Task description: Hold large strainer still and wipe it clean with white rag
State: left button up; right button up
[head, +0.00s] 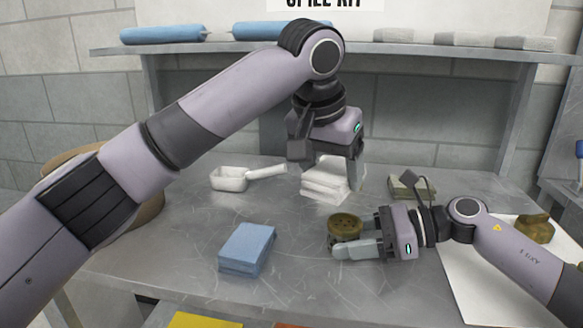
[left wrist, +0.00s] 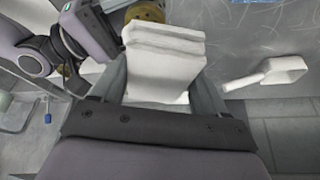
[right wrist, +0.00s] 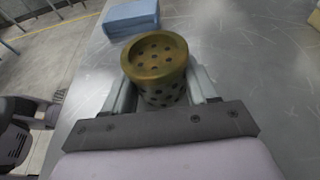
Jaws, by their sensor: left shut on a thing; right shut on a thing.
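The large strainer (head: 346,226) is a brassy, perforated cup. My right gripper (head: 352,240) is shut on it, with a finger on either side, low over the metal bench; the right wrist view also shows the strainer (right wrist: 157,62) between the fingers, its holed face toward the camera. The white rag (head: 326,181) is a folded stack. My left gripper (head: 326,165) is shut on it, behind the strainer and apart from it. The left wrist view shows the rag (left wrist: 163,55) between the fingers, with part of the strainer (left wrist: 146,13) beyond it.
A blue folded cloth (head: 246,247) lies left of the strainer. A white scoop (head: 232,178) lies behind it. A greenish-grey block (head: 408,187) and a white sheet (head: 480,262) with a brassy piece (head: 534,229) are to the right. A shelf (head: 400,48) runs above the bench (head: 190,262).

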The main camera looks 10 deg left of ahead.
aim_at(334, 217)
pick_arm(q)
jog(key=shift+d+f, duration=0.2)
jog(key=shift+d, duration=0.1)
jog(key=shift+f, duration=2.4)
jog(key=shift+f, duration=0.4)
jog(key=shift+w+d, duration=0.25)
jog(key=shift+w, duration=0.45)
jog(key=shift+s+a, duration=0.3)
jog(key=shift+s, duration=0.4)
jog(key=shift+s+a, duration=0.3)
jog(key=shift+s, duration=0.4)
jog(key=shift+w+d, duration=0.3)
jog(key=shift+w, duration=0.4)
jog(key=shift+w+d, duration=0.3)
jog(key=shift+w, duration=0.35)
dwell(0.9)
